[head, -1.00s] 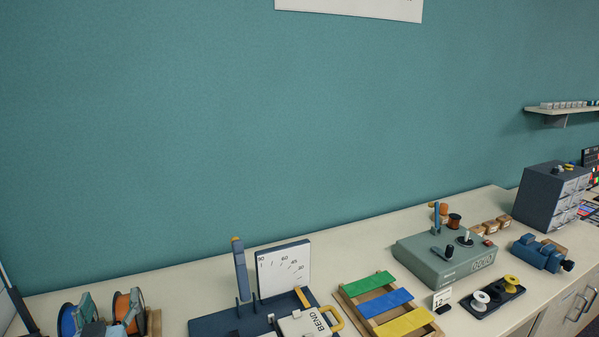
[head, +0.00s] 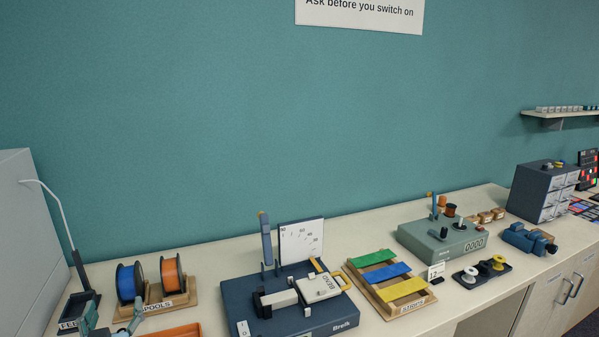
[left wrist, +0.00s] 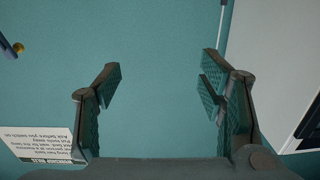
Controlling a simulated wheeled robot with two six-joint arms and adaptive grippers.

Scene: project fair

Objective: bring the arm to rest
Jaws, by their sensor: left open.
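My left gripper (head: 112,318) shows at the bottom left edge of the head view, with only its fingertips in the picture, in front of the spool stand. In the left wrist view the left gripper (left wrist: 160,82) is open, its two padded fingers wide apart with nothing between them. Behind them is teal wall. The rest of the left arm is out of the head view. My right gripper is in no view.
The bench (head: 222,258) holds a spool stand (head: 180,301), a bending device (head: 268,325), a colored strip rack (head: 418,304) and a green box (head: 435,245). A grey panel (head: 28,240) stands at left. A wall sign (left wrist: 45,150) shows in the wrist view.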

